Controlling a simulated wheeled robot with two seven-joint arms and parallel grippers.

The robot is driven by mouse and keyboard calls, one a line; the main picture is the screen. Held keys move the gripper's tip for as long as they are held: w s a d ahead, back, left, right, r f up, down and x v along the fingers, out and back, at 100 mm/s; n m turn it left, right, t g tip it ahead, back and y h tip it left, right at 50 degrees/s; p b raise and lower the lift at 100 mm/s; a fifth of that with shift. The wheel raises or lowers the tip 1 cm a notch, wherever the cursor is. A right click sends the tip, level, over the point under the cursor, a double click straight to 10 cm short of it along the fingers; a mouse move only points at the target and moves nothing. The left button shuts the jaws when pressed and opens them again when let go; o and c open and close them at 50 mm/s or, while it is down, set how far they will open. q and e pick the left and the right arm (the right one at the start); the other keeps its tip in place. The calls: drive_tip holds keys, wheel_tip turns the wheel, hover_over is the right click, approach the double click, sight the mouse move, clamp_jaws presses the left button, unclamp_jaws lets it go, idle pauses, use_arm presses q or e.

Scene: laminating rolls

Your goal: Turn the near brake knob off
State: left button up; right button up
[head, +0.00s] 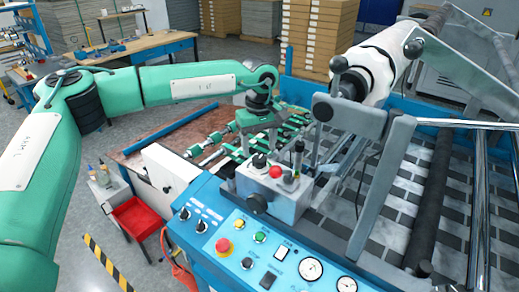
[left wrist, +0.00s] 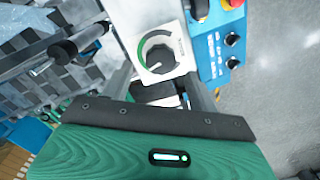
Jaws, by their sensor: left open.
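The near brake knob (head: 260,160) is a dark round knob on the grey control box at the machine's near left corner. In the left wrist view the knob (left wrist: 157,53) sits on a white plate with a green arc and a pale mark at its lower left. My left gripper (head: 259,146) is open and points down just above the knob; I cannot tell whether it touches it. My right gripper is not in view.
A red mushroom button (head: 275,171) and a black-topped lever (head: 298,152) stand close beside the knob. The blue control panel (head: 262,262) lies nearer. Green-and-metal rollers (head: 215,137) lie left of the gripper. The large white roll (head: 378,68) and grey support arms are to the right.

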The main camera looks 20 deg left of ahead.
sight(259, 158)
use_arm(q)
wheel_tip(259, 158, down, 2)
drive_tip(key=shift+s+f, duration=0.1)
drive_tip(key=shift+f+p, duration=0.35)
drive_tip(key=shift+f, duration=0.25)
drive_tip(key=c, duration=1)
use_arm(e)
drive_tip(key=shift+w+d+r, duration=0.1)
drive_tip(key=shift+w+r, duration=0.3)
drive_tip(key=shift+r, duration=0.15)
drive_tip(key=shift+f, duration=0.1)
